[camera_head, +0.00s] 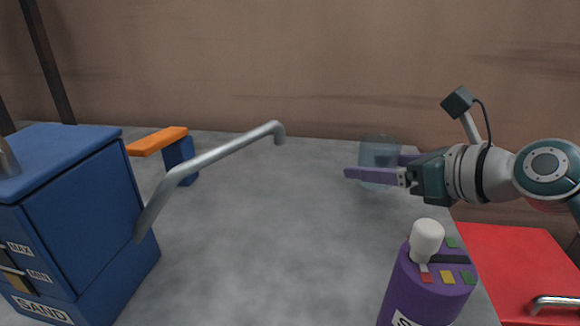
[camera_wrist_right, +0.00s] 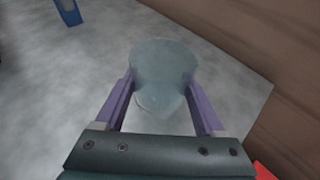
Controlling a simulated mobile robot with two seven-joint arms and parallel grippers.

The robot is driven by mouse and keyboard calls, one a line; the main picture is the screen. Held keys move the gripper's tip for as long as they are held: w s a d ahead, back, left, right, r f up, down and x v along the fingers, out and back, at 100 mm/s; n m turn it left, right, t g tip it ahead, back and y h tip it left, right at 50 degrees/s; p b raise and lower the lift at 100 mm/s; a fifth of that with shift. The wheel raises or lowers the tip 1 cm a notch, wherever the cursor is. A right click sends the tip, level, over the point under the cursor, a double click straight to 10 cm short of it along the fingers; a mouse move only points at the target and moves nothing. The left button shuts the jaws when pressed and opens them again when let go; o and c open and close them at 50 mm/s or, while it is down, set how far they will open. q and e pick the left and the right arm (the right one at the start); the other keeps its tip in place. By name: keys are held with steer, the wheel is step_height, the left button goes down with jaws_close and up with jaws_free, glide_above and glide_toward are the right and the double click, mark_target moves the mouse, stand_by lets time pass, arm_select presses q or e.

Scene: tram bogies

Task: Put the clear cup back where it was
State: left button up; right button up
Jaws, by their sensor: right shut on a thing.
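The clear cup (camera_head: 379,152) is a pale see-through cup near the back right of the grey table. It also shows in the right wrist view (camera_wrist_right: 162,72), between the two purple fingers. My right gripper (camera_head: 376,174) is shut on the cup, one finger on each side. In the head view the near finger covers part of the cup. I cannot tell whether the cup's base touches the table. My left gripper is not in view.
A blue sand box (camera_head: 95,205) with a grey bent pipe (camera_head: 215,155) stands at the left. An orange-and-blue item (camera_head: 180,155) is behind it. A purple bottle (camera_head: 425,285) stands front right, beside a red box (camera_head: 515,265). The grey table (camera_head: 270,230) is clear in the middle.

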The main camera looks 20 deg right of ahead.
mark_target(386, 188)
step_height(386, 188, down, 3)
steer(key=shift+f+b, duration=0.2)
steer(key=shift+b, duration=0.8)
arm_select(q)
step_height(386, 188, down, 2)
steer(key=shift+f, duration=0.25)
arm_select(e)
steer(key=shift+r, duration=0.15)
steer(key=o, duration=1.5)
steer(key=shift+c, duration=0.2)
steer(key=shift+s+r+p, duration=0.2)
steer(key=shift+s+p, duration=0.05)
steer(key=shift+p, duration=0.2)
steer(key=p+v, duration=0.4)
steer(key=v, duration=0.6)
steer(key=shift+s+d, duration=0.15)
steer(key=shift+s, duration=0.1)
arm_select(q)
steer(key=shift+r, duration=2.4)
arm_select(e)
steer(key=shift+s+d+r, duration=0.1)
steer(key=shift+s+r, duration=0.15)
steer(key=shift+s, duration=0.2)
